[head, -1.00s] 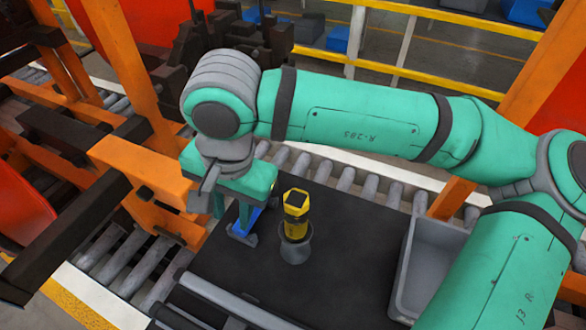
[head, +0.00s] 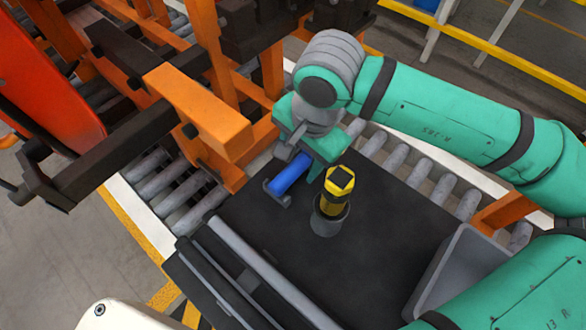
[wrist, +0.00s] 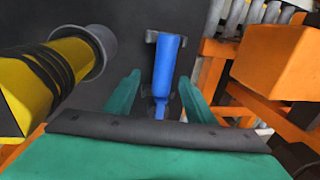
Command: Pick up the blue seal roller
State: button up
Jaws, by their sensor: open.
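The blue seal roller (head: 291,174) lies on the black tabletop (head: 262,228), beside a yellow and black tool in a grey cup. In the wrist view the blue seal roller (wrist: 167,64) shows its blue body and a grey bracket at its far end. My gripper (head: 306,160) is over its near end. In the wrist view my gripper (wrist: 158,92) has its two green fingers apart, one on each side of the roller, with gaps visible. The roller's near end is partly hidden by my gripper. I cannot tell how far above the table the fingertips are.
The yellow and black tool (head: 335,188) stands upright in its grey cup (head: 329,222), close to the right of my gripper. A grey bin (head: 446,276) is at the table's right. Orange frames (head: 200,112) and a roller conveyor (head: 168,182) border the left and back.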

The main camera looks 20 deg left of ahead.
aim_at(295, 166)
jog(key=shift+w+a+f, duration=0.15)
jog(key=shift+a+f, duration=0.1)
jog(key=shift+f, duration=0.65)
jog(key=shift+w+a+f, duration=0.15)
jog(key=shift+a+f, duration=0.1)
jog(key=shift+f, duration=0.6)
jog(key=shift+w, duration=0.1)
jog(key=c, duration=1.3)
jog(key=shift+o, duration=0.2)
notch_tip(295, 166, up, 10)
